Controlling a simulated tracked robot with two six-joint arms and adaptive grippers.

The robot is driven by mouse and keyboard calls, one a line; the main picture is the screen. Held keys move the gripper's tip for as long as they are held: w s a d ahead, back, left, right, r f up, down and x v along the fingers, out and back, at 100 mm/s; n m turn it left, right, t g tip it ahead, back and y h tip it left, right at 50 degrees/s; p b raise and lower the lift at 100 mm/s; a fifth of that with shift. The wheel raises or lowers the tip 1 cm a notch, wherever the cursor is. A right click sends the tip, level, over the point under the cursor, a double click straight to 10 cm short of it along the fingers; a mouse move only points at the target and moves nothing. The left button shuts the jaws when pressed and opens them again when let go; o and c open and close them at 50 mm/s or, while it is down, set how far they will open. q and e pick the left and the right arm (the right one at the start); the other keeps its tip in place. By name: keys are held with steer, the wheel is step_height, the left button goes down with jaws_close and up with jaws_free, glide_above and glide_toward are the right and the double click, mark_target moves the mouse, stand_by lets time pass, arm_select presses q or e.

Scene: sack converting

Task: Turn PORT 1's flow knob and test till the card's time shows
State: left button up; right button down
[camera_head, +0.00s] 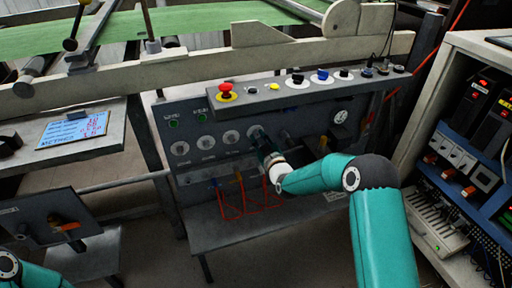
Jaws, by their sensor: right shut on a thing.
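The grey control panel (205,160) stands in the middle, with a row of round white dials (206,142) on its face. My right arm reaches in from the lower right. My right gripper (259,136) is at the panel face, just right of the dial row, shut on a knob that it mostly hides. The port labels are too small to read. The card (73,129), pale blue with red and dark writing, lies on the left table; I cannot read its time. Part of my left arm shows at the bottom left corner; its gripper is out of view.
Above the panel runs a button strip (310,83) with a red mushroom button (226,88). Orange tubes (232,208) hang below the dials, over a grey shelf (245,232). An open cabinet (440,100) stands at the right. A small panel (40,222) is at the lower left.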

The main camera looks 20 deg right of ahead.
steer(key=n+b, duration=0.4)
steer(key=n, duration=0.1)
steer(key=shift+a+f+n, duration=0.2)
steer(key=shift+n, duration=0.1)
steer(key=n+b, duration=0.2)
steer(key=n, duration=0.2)
steer(key=shift+a, duration=0.1)
steer(key=n+b, duration=0.1)
steer(key=n, duration=0.3)
steer(key=shift+a+f+n+b, duration=0.15)
steer(key=shift+n+b, duration=0.25)
steer(key=shift+n, duration=1.4)
steer(key=c, duration=1)
jaws_free()
steer(key=shift+c, duration=0.2)
steer(key=shift+d+r+h, duration=0.2)
steer(key=shift+h, duration=0.1)
